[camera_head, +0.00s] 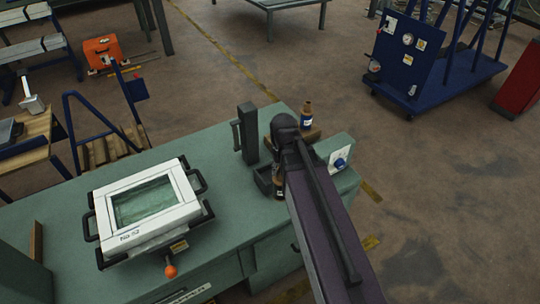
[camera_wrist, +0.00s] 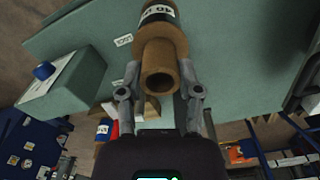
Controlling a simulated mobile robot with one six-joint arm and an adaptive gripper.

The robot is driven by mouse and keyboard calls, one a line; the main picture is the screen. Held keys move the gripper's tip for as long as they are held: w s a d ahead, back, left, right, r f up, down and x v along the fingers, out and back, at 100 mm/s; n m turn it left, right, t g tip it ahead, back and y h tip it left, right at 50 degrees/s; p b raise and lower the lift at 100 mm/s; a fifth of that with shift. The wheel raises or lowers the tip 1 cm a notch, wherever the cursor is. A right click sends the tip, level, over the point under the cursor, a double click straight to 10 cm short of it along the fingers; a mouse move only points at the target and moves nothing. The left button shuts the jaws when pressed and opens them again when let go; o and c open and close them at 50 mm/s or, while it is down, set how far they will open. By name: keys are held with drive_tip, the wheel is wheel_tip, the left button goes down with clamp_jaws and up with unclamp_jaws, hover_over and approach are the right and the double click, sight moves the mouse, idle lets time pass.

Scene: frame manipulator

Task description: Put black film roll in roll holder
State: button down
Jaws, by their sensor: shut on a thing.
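My gripper (camera_wrist: 159,72) is shut on a brown cylindrical roll (camera_wrist: 162,50) with a black band and white lettering, in the wrist view. The roll has a hollow end facing the camera, and one finger lies on each side of it. I cannot tell for certain which thing is the roll holder.
A white frame device (camera_head: 121,238) with an orange knob lies on the green bench (camera_head: 225,215). A dark upright post (camera_head: 249,133) with a handle stands near the bench's far edge. A blue-labelled brown roll (camera_head: 306,114) stands upright beyond my arm. A sloped green box (camera_head: 338,157) has a blue knob.

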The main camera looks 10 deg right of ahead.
drive_tip(key=w+f+b, duration=0.1)
drive_tip(key=w, duration=1)
drive_tip(key=shift+w+a, duration=0.3)
drive_tip(key=shift+a, duration=0.1)
drive_tip(key=shift+w+f+b, duration=0.2)
drive_tip(key=shift+f+b, duration=0.4)
drive_tip(key=shift+f, duration=0.05)
drive_tip(key=shift+w+f+b, duration=0.25)
drive_tip(key=shift+f+b, duration=0.35)
drive_tip(key=shift+b, duration=0.05)
drive_tip(key=shift+w+f+b, duration=0.2)
drive_tip(key=shift+f+b, duration=0.4)
drive_tip(key=shift+f, duration=0.2)
drive_tip(key=shift+c, duration=1.4)
unclamp_jaws()
drive_tip(key=shift+r, duration=0.3)
